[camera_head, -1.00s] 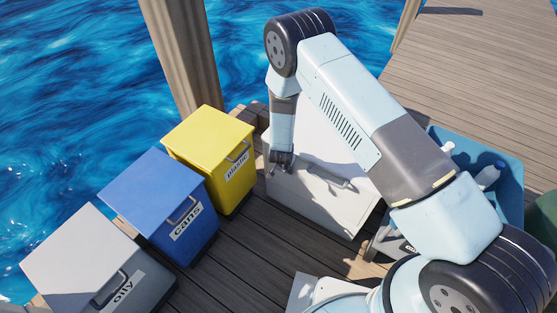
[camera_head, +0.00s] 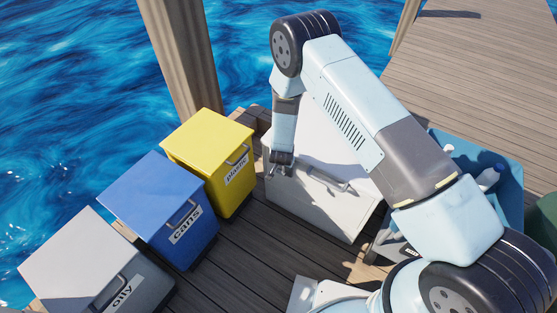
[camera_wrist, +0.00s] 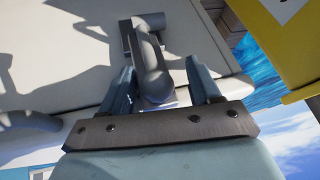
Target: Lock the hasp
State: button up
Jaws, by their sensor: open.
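The hasp (camera_wrist: 151,62) is a grey metal piece on the white box (camera_head: 315,208), with a rounded arm running down from a small bracket. In the wrist view its arm lies between the two fingers of my gripper (camera_wrist: 160,68). The gripper is open, with a visible gap beside the hasp on at least the right side. I cannot tell whether either finger touches it. In the head view my gripper (camera_head: 279,168) is at the upper left front edge of the box, and the hasp is too small to make out there. The lid appears to be down.
A handle (camera_head: 328,180) sits on the box's front, right of my gripper. Yellow (camera_head: 208,140), blue (camera_head: 150,190) and grey (camera_head: 85,260) bins stand to the left. A blue crate (camera_head: 512,190) with bottles is at right. Water lies behind the bins.

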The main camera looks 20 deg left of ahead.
jog(key=shift+r, duration=0.1)
jog(key=v, duration=1.3)
jog(key=shift+s+r, duration=0.2)
jog(key=w+d+r+y, duration=0.1)
jog(key=w+d+r, duration=0.2)
jog(key=r, duration=0.8)
jog(key=w+d+r, duration=0.3)
jog(key=r, duration=0.7)
jog(key=d+r, duration=1)
jog(key=r, duration=0.5)
jog(key=s+d+r+n, duration=0.1)
jog(key=s+d+r, duration=0.4)
jog(key=d+r, duration=0.3)
jog(key=s+d+r+h, duration=0.1)
jog(key=s+d+r, duration=0.4)
jog(key=s+d, duration=0.4)
jog(key=s+d+r+h, duration=0.1)
jog(key=s+d+r, duration=0.4)
jog(key=s+d, duration=0.4)
jog(key=s, duration=0.3)
jog(key=shift+s+d+r+h, duration=0.2)
jog(key=shift+d+r+h, duration=0.05)
jog(key=shift+r+h, duration=0.1)
